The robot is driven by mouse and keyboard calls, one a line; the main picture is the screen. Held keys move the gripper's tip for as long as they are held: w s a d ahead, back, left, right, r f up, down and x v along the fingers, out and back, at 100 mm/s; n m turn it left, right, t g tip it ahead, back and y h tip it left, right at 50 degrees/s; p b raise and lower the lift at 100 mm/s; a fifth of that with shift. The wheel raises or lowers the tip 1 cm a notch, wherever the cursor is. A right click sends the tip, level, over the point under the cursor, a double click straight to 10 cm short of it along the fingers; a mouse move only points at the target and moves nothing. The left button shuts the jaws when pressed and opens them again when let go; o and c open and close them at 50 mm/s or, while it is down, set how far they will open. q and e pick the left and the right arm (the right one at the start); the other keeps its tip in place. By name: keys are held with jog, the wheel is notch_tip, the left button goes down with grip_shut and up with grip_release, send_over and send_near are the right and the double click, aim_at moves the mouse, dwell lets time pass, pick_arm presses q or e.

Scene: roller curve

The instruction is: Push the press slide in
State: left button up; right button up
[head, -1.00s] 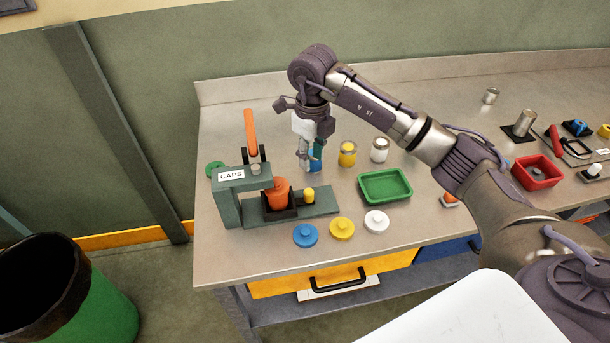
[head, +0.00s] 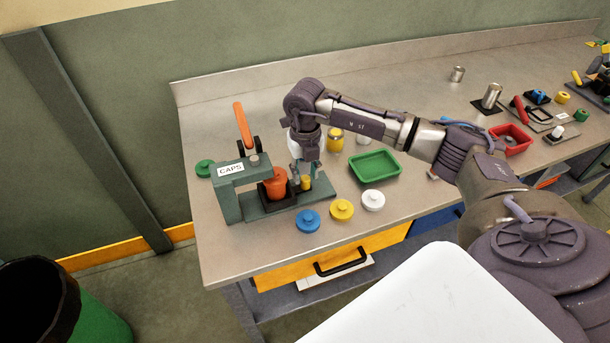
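The green cap press (head: 228,199), labelled CAPS, stands at the left end of the bench with its orange lever (head: 243,124) raised. Its slide (head: 262,210) sticks out to the right. A black holder (head: 271,198) on the slide carries an orange jar (head: 275,184), just right of the press frame. A yellow knob (head: 306,182) stands on the slide right of the jar. My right gripper (head: 304,177) points down at the knob, its fingers seemingly on either side. I cannot tell whether they touch it. My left gripper is not in view.
Blue (head: 307,221), yellow (head: 342,210) and white (head: 373,200) caps lie in front of the slide. A green tray (head: 375,164) lies to the right. A yellow jar (head: 335,141) stands behind my gripper.

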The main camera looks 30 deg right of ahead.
aim_at(306, 179)
notch_tip(306, 179, down, 2)
jog(key=shift+f, duration=0.15)
jog(key=shift+d+f, duration=0.15)
jog(key=shift+f, duration=0.35)
jog(key=c, duration=0.5)
grip_shut()
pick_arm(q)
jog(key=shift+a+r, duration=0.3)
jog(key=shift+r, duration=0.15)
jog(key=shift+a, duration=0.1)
